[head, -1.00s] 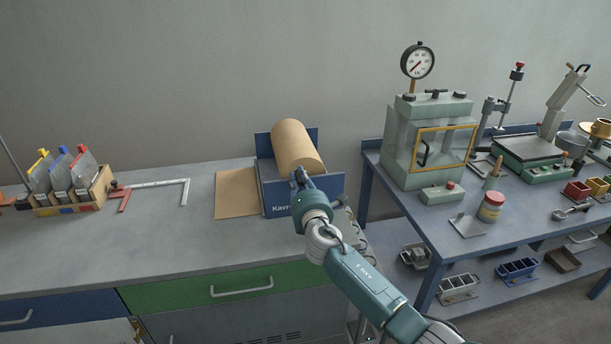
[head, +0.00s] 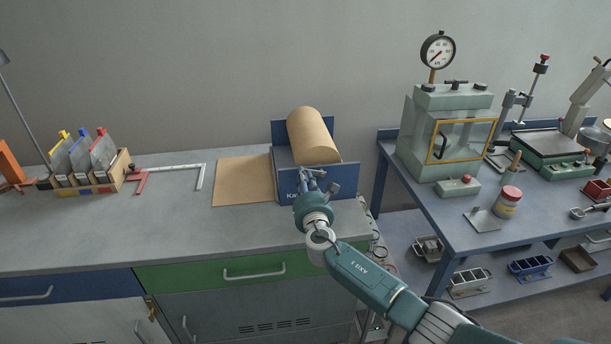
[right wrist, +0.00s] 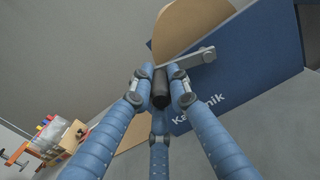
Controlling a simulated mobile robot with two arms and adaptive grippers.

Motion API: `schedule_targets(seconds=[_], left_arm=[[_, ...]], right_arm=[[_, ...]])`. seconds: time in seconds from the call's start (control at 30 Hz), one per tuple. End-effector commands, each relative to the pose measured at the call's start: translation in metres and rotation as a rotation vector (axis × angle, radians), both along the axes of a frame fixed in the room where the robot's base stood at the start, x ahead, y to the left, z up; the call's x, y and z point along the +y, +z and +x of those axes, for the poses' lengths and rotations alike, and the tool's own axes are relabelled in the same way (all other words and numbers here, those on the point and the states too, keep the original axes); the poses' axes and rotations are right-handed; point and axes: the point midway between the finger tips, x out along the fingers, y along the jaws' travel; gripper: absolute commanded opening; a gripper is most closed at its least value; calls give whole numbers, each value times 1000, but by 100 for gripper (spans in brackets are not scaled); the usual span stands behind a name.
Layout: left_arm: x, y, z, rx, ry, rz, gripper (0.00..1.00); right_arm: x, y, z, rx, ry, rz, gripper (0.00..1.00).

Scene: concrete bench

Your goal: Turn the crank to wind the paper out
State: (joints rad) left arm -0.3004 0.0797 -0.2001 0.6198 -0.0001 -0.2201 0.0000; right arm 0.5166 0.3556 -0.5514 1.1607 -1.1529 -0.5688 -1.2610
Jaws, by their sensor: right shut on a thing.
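A blue dispenser (head: 347,180) with a large brown paper roll (head: 312,135) stands on the grey bench. A flat sheet of brown paper (head: 243,182) extends from its left side over the bench top. My right gripper (head: 313,180) is in front of the dispenser's lettered front panel. In the right wrist view its blue fingers (right wrist: 160,82) are shut around the black crank handle (right wrist: 160,92). The grey crank arm (right wrist: 190,60) runs from the handle to the upper right, in front of the panel. My left gripper is out of view.
Left of the paper lie a metal square (head: 202,177) and a red tool (head: 138,182). A rack (head: 90,185) with coloured-top plates stands farther left. To the right, a blue table (head: 450,205) holds a gauge chamber (head: 445,130). Bare bench lies in front of the paper.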

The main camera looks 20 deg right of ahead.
Motion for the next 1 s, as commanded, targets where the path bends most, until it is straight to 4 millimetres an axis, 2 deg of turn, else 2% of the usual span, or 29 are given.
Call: schedule_targets(seconds=[0.63,0.67,0.77,1.0], left_arm=[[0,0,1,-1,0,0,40],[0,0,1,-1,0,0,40],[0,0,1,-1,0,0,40],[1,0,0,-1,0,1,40]], right_arm=[[-1,-6,-1,16,-3,-52,0],[-1,-6,-1,15,-3,-51,18],[0,-5,0,15,-2,-51,36],[0,-4,0,13,-2,-51,36]])
